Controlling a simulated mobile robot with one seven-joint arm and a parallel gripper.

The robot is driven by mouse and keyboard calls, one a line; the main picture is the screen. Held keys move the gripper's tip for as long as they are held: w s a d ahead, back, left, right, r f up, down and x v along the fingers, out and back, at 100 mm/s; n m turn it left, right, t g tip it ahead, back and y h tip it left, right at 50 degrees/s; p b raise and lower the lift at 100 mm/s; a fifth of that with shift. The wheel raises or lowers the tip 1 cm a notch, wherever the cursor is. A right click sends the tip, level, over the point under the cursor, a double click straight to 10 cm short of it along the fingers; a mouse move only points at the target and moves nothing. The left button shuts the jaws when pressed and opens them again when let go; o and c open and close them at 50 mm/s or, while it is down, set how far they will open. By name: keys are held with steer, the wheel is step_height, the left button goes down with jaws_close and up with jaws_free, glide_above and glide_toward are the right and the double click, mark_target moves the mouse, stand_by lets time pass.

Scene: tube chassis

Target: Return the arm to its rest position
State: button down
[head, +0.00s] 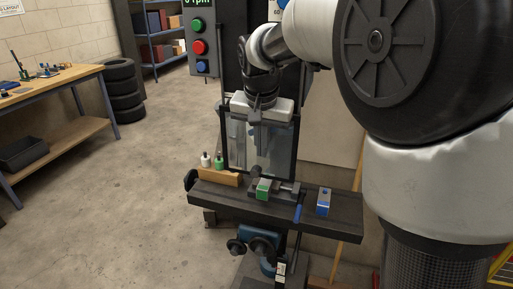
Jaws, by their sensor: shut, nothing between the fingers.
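My arm fills the right side of the head view and reaches over to the machine. My gripper (255,117) hangs in front of the machine's clear guard (262,148), above the dark machine table (240,205). It is shut and empty, though its fingers are small in this view. Whether it touches the guard cannot be told. A vise (285,189) with a green block (263,189) at its left end sits on the machine table, below my gripper.
A blue and grey block (323,202) stands on the machine table's right part. Small bottles (212,161) stand at its left. A control panel (198,38) with buttons hangs at the upper left of the machine. A workbench (50,83) and stacked tyres (122,92) stand left; the floor between is clear.

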steer(key=p+v, duration=0.1)
steer(key=v, duration=0.8)
steer(key=s+d+r+n+t+p, duration=0.1)
steer(key=s+d+r+p, duration=0.15)
steer(key=s, duration=0.25)
steer(key=s+d+r+n+p, duration=0.1)
steer(key=s+d+r+p, duration=0.15)
steer(key=s+r, duration=0.2)
steer(key=s+d+f+n+t+p, duration=0.1)
steer(key=s+p, duration=0.5)
steer(key=s, duration=0.7)
steer(key=shift+s+d+f+n+y, duration=0.3)
steer(key=shift+d+f+n, duration=0.4)
steer(key=shift+d, duration=0.5)
